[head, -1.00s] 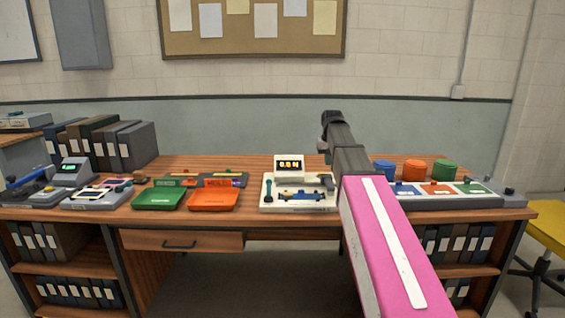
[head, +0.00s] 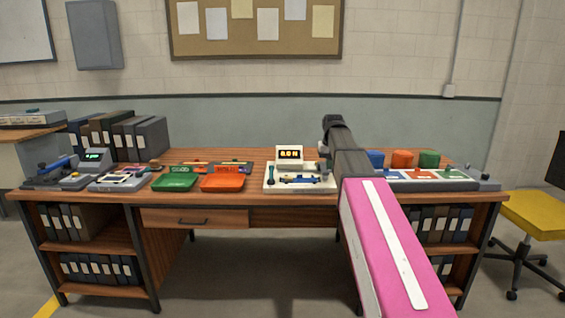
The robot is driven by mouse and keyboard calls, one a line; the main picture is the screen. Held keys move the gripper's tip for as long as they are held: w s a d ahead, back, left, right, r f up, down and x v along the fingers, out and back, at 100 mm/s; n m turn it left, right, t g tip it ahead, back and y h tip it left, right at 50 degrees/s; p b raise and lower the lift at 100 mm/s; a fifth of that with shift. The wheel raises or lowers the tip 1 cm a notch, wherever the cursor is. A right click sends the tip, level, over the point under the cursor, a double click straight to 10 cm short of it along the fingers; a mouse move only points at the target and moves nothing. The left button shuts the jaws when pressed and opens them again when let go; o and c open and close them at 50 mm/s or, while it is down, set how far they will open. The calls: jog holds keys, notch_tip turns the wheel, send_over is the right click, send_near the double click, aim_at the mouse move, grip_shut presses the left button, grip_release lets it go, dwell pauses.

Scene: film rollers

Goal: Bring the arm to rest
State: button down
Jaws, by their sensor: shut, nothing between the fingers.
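My arm, pink with a white stripe and a dark grey end, reaches up from the lower right in the head view. My gripper (head: 325,150) is at its far end, in front of the desk and right of the white device. It is shut and empty, though its fingers are small and partly hidden by the wrist. The wooden desk (head: 285,215) stands ahead of me. The white device (head: 270,187) with an orange-lit display (head: 289,154) sits at the desk's middle, apart from anything I hold.
A green tray (head: 174,183) and an orange tray (head: 222,183) lie left of the white device. Blue, orange (head: 402,159) and green cups stand behind a panel (head: 440,185) on the right. A yellow chair (head: 535,214) stands at the right. The floor before the desk is clear.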

jog(key=s+f, duration=1.3)
jog(key=f, duration=0.4)
jog(key=s+f+g, duration=0.1)
jog(key=s+f, duration=1.2)
jog(key=f, duration=0.4)
jog(key=shift+s+g, duration=0.3)
